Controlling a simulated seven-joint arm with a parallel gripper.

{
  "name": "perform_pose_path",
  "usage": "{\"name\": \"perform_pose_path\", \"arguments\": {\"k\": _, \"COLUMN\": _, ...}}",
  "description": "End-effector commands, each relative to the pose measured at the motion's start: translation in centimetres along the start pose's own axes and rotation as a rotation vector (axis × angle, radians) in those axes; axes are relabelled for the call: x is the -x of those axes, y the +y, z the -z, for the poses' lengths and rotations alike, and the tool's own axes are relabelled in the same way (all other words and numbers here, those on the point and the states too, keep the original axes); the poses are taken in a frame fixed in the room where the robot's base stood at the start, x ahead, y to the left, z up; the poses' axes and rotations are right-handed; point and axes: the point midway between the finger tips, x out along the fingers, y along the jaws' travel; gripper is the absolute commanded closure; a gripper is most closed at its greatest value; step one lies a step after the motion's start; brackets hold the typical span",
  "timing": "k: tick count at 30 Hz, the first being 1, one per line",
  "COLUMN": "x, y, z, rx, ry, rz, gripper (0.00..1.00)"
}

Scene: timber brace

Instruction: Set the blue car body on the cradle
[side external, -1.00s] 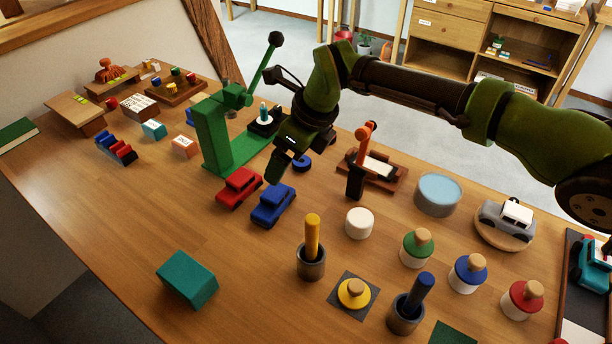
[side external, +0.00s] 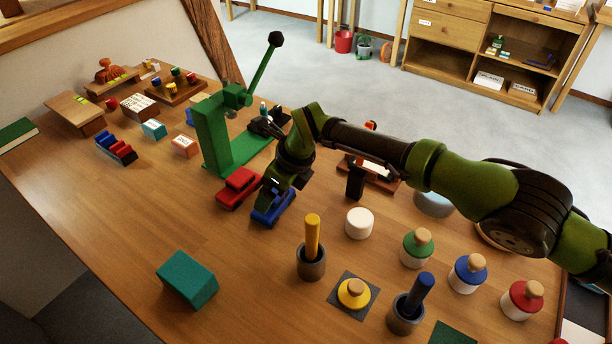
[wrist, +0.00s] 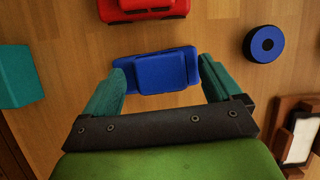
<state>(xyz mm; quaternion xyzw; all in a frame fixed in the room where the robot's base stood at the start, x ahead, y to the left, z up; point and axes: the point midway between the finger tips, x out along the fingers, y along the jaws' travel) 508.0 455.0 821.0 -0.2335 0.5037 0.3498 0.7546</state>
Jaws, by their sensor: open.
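The blue car body (side external: 268,210) stands on the table beside a red car body (side external: 239,188). My gripper (side external: 273,196) is down over the blue car, partly hiding it. In the wrist view the blue car (wrist: 155,72) lies between the two teal fingers of my open gripper (wrist: 162,78), one at each end of it. I cannot tell whether the fingers touch it. I cannot say for certain which thing is the cradle; a wooden frame with a pale pad (side external: 375,169) stands right of my gripper, partly behind my arm.
A green lever press (side external: 212,140) stands behind the cars. A blue ring (wrist: 263,44) lies right of the blue car in the wrist view. A cup with a yellow peg (side external: 311,260) and a white cylinder (side external: 359,223) stand nearby.

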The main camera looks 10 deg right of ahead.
Motion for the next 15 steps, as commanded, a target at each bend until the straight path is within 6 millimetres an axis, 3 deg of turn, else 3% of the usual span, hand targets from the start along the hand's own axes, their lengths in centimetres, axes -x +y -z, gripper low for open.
{"name": "perform_pose_path", "arguments": {"k": 4, "x": 0.02, "y": -0.02, "z": 0.01, "rx": -0.001, "ry": 0.000, "rz": 0.000, "gripper": 0.12}}
{"name": "perform_pose_path", "arguments": {"k": 15, "x": 0.04, "y": -0.02, "z": 0.02, "rx": 0.000, "ry": 0.001, "rz": 0.000, "gripper": 0.68}}
